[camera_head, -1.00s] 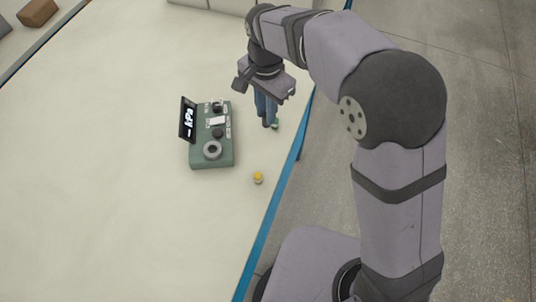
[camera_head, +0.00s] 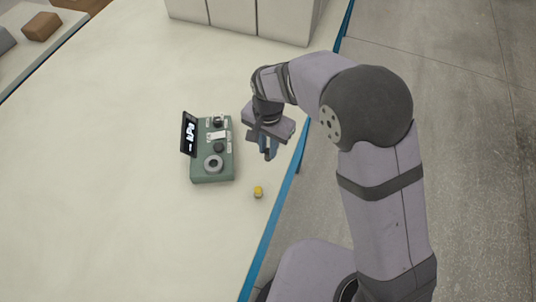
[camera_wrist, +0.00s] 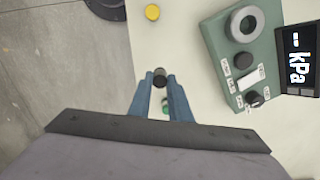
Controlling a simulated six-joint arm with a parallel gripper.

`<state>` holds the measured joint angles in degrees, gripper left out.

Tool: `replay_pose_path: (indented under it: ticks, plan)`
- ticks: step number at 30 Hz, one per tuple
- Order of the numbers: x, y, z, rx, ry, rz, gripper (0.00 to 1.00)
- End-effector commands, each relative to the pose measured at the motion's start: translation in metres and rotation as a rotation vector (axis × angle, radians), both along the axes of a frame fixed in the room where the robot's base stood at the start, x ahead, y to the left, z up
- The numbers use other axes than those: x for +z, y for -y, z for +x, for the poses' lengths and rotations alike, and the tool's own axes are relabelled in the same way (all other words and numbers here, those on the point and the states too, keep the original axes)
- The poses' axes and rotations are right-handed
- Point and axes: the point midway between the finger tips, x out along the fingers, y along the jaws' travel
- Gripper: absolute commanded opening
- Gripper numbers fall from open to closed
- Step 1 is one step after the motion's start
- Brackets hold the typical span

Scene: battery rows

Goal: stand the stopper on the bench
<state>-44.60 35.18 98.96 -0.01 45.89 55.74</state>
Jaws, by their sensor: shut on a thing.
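My gripper (camera_wrist: 160,77) is shut on a small dark, grey-topped piece (camera_wrist: 160,82), which I take to be the stopper. It sits between the blue fingertips in the wrist view. My gripper also shows in the head view (camera_head: 267,157), over the bench (camera_head: 110,160), to the right of the green device; the held piece is mostly hidden there. Its height above the bench is hard to tell. A small green thing (camera_wrist: 166,104) shows between the fingers, partly hidden.
A green device (camera_head: 212,177) with a grey ring, dark knobs and a kPa display (camera_head: 188,133) stands left of my gripper. A small yellow-topped piece (camera_head: 258,191) stands near the bench's blue edge (camera_head: 270,222). Pale boxes (camera_head: 285,22) stand at the back.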

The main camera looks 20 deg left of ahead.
Motion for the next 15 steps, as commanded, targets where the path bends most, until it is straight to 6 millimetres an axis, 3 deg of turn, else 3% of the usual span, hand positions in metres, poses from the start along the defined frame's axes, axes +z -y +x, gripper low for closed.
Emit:
replay_pose_path:
  ticks: [10,15]
  plan:
    - [-0.015,0.000,0.000,-0.001,-0.001,-0.001,0.00]
    - [-0.034,0.001,-0.001,0.000,-0.003,-0.003,0.00]
